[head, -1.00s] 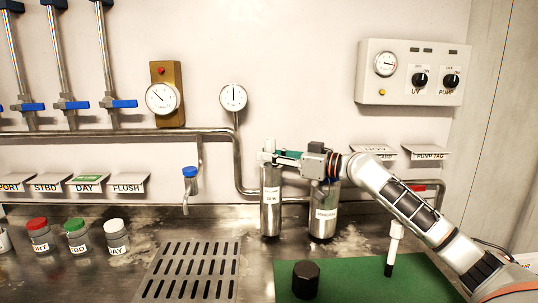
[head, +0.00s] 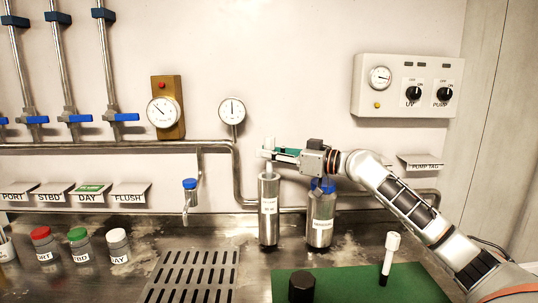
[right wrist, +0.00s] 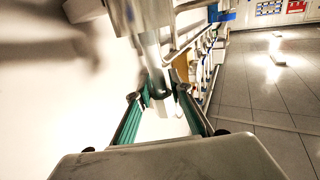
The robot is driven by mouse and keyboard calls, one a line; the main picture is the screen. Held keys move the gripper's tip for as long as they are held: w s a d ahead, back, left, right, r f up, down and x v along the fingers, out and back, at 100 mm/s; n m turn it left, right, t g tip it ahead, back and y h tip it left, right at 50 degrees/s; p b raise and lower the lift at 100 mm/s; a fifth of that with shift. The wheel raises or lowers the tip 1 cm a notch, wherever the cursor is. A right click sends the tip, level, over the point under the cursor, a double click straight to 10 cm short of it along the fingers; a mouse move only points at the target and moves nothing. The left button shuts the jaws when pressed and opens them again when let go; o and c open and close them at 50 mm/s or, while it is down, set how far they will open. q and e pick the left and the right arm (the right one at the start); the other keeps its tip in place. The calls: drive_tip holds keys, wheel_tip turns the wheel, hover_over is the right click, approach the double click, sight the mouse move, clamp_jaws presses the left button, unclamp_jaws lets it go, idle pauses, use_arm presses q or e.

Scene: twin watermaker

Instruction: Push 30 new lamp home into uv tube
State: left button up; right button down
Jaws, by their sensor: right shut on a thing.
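The uv tube (head: 268,212) is an upright steel cylinder with a white label, standing on the steel counter near the wall. My right gripper (head: 268,154), with green fingers, is shut on the new lamp (head: 269,143), whose pale end shows above the fingers. The gripper is just above the tube's mouth, with a small gap between. In the right wrist view the lamp (right wrist: 152,55) runs from between my fingertips (right wrist: 160,92) towards the steel tube (right wrist: 145,12). How deep the lamp sits inside the tube is hidden. My left gripper is not in view.
A blue-capped steel bottle (head: 320,218) stands close right of the tube, below my gripper. A green mat (head: 350,287) in front bears a black cap (head: 302,287) and a white stick (head: 389,258). A slotted drain (head: 190,275) and several capped jars (head: 78,245) lie left.

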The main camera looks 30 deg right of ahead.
sight(268, 136)
drive_tip(key=shift+r+p, duration=0.85)
drive_tip(key=shift+r, duration=0.5)
drive_tip(key=shift+r+p, duration=0.85)
drive_tip(key=shift+r, duration=0.25)
drive_tip(key=shift+w, duration=0.1)
drive_tip(key=shift+f, duration=0.2)
idle(0.7)
drive_tip(key=shift+f+b, duration=0.3)
drive_tip(key=shift+f+b, duration=0.35)
drive_tip(key=shift+f, duration=0.15)
drive_tip(key=shift+f+b, duration=1.55)
drive_tip(key=shift+f, duration=0.55)
drive_tip(key=shift+f+b, duration=0.3)
drive_tip(key=shift+f, duration=0.15)
